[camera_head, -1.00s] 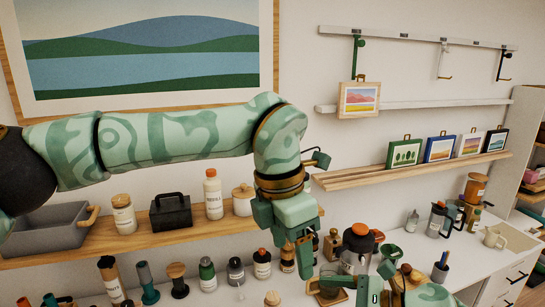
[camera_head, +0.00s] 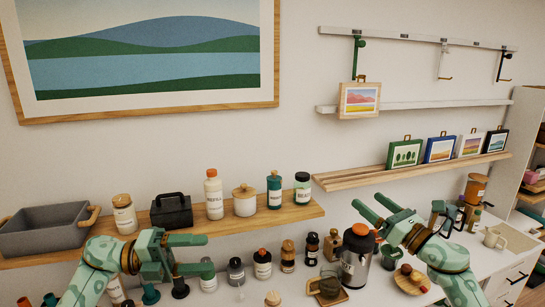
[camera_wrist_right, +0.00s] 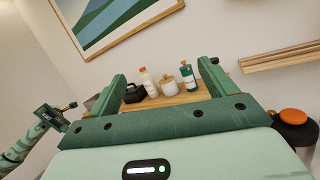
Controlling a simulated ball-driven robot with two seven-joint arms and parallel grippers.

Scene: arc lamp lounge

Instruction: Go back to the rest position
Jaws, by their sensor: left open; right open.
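My left gripper (camera_head: 192,254) is at the lower left of the head view, in front of the lower shelf and above the counter. Its fingers point right, apart and empty. My right gripper (camera_head: 369,213) is right of the middle in the head view, above the counter and near the dark flask with an orange lid (camera_head: 357,255). Its fingers point up and left, apart and empty. In the right wrist view its two fingers (camera_wrist_right: 163,82) stand apart, with shelf bottles visible between them in the background.
The wooden shelf (camera_head: 235,225) holds a grey bin (camera_head: 45,232), a black box (camera_head: 171,212) and several bottles and jars. The counter below is crowded with bottles. A small framed picture (camera_head: 359,98) hangs from the green hook. Framed pictures stand on the right shelf (camera_head: 350,178).

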